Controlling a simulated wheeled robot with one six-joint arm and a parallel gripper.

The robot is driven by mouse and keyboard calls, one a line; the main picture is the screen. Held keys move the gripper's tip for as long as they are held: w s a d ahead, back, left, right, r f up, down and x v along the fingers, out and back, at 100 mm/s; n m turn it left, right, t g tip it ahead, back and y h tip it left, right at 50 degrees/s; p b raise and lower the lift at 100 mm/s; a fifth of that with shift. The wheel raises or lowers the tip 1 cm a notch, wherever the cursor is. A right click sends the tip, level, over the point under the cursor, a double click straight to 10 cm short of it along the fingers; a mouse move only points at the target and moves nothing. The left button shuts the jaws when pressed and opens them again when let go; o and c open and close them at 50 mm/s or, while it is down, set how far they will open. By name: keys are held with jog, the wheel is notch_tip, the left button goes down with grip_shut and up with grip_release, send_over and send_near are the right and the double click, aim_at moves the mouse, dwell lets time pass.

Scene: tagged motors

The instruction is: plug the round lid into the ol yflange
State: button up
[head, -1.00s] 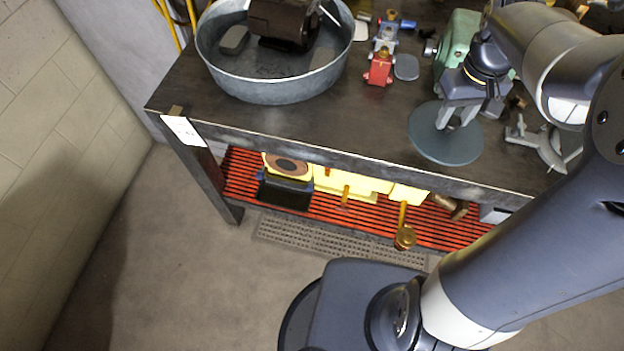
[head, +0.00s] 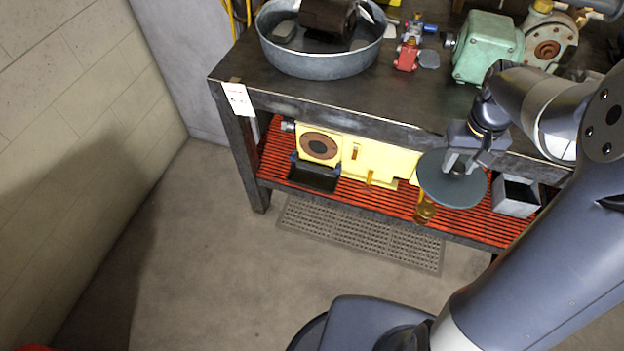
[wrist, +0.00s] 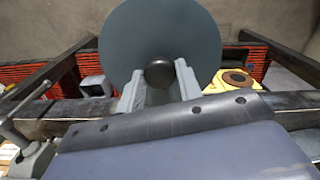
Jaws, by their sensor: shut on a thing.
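My gripper (head: 459,166) is shut on the dark knob in the middle of the round lid (head: 438,189), a flat blue-grey disc. The lid is held in front of the table's front edge, over the lower shelf in the head view. In the wrist view the lid (wrist: 160,35) fills the top middle, with my gripper (wrist: 159,82) at its knob. A yellow housing (head: 375,160) with a round brown flange (head: 318,147) stands on the lower shelf, left of the lid. Another brownish flange (head: 548,49) faces out from a pump on the tabletop. I cannot tell which is the oily one.
The dark table (head: 300,95) carries a metal tub (head: 315,62), a red part (head: 406,56) and a green motor housing (head: 487,48). On the red slatted shelf (head: 277,160) are a black bin (head: 314,175) and a grey box (head: 516,197).

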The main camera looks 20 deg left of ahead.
aim_at(448, 178)
jog(key=f+m, duration=0.1)
jog(key=f, duration=0.2)
jog(key=w+f+m, duration=0.1)
jog(key=f, duration=0.2)
jog(key=w+f, duration=0.1)
jog(key=f, duration=0.1)
jog(key=shift+w+f+m, duration=0.15)
jog(key=shift+f+m, duration=0.25)
jog(key=shift+d, duration=0.2)
